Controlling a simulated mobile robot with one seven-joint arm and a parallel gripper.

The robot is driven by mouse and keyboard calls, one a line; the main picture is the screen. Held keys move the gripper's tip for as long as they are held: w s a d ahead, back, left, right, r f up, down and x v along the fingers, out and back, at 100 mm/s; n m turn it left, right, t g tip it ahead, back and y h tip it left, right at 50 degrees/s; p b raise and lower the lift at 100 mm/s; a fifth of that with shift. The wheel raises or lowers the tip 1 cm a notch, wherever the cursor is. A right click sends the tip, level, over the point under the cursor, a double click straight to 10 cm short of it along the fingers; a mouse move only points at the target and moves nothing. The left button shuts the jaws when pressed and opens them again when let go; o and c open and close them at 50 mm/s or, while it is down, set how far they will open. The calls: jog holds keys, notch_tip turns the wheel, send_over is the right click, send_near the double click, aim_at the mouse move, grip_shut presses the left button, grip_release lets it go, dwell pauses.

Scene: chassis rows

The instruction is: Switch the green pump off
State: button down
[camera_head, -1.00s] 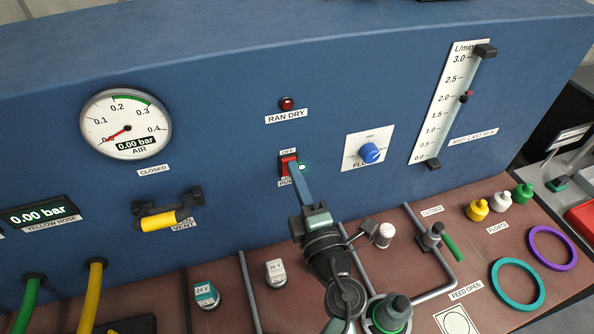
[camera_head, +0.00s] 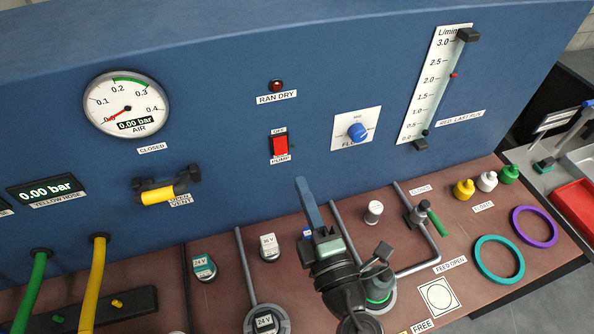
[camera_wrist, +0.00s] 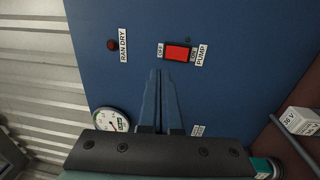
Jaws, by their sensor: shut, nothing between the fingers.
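The red pump switch (camera_head: 280,146) is on the blue panel between an OFF label above and a PUMP label below. It also shows in the wrist view (camera_wrist: 178,53), uncovered. The pump with a green ring (camera_head: 380,298) stands on the brown deck, partly hidden behind my gripper. My gripper (camera_head: 302,182) is shut and empty, its blue fingers below and to the right of the switch, apart from it. In the wrist view the closed fingertips (camera_wrist: 157,72) point near the switch without covering it. The flow tube's dark float (camera_head: 425,132) is at the bottom.
A RAN DRY lamp (camera_head: 276,86) is dark red above the switch, and a blue flow knob (camera_head: 358,131) is to its right. Pipes, a white-capped post (camera_head: 374,208) and a green-handled valve (camera_head: 432,214) crowd the deck near my gripper.

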jog(key=v, duration=0.3)
jog(key=shift+s+d+r, duration=0.1)
jog(key=shift+r, duration=0.25)
jog(key=shift+s, duration=0.15)
